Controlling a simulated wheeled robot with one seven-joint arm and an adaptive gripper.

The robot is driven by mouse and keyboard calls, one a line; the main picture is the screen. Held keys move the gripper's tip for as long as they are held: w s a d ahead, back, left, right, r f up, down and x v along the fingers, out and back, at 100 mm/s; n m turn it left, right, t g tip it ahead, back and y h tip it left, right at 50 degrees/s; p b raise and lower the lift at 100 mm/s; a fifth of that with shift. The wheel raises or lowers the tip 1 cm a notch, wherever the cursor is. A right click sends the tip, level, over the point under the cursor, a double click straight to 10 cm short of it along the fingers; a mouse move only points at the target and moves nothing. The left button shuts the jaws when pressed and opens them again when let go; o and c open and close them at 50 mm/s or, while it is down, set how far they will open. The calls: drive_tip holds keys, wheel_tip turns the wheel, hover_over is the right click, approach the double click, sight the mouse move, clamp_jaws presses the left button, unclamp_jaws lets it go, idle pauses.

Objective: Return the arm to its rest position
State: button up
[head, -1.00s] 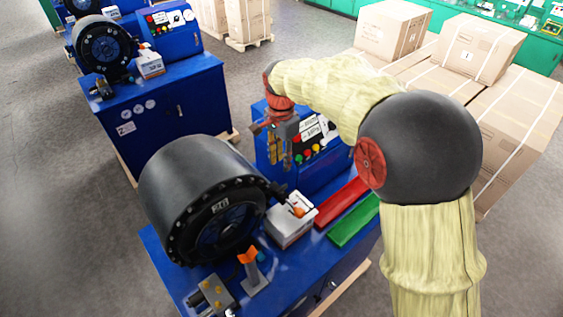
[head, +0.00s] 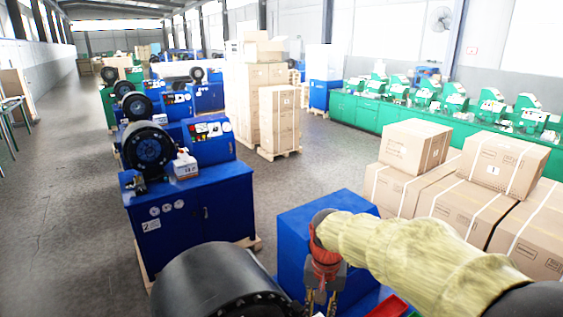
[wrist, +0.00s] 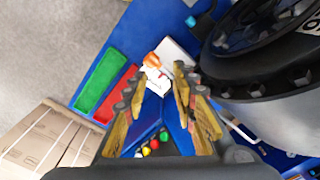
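My arm, in a pale yellow cover, reaches in from the lower right of the head view. My gripper (head: 319,303) hangs down at the lower middle, its fingertips cut off by the frame edge. In the wrist view my gripper (wrist: 157,92) has its yellow-padded fingers spread apart with nothing held between them. Below it lie the white box with an orange part on top (wrist: 154,72), the red tray (wrist: 113,92) and the green tray (wrist: 100,84).
The near crimper's black round head (head: 215,280) is left of my gripper, and its blue cabinet (head: 300,235) is behind. Strapped cartons (head: 415,147) stand to the right. Another blue crimper (head: 190,210) stands further back left. Grey floor (head: 70,220) is open at the left.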

drive_tip(key=s+d+f+n+t+b, duration=0.1)
drive_tip(key=s+d+f+b, duration=0.2)
drive_tip(key=s+b, duration=0.3)
drive_tip(key=s+d+f+t+b, duration=0.2)
drive_tip(key=s+d+f+b, duration=0.1)
drive_tip(key=s+b, duration=0.3)
drive_tip(key=s+d+f+n+t+b, duration=0.1)
drive_tip(key=s+d+f+t+b, duration=0.1)
drive_tip(key=s+b, duration=0.4)
drive_tip(key=shift+s+d+f+n, duration=0.35)
drive_tip(key=shift+s+d, duration=0.25)
drive_tip(key=shift+s, duration=0.6)
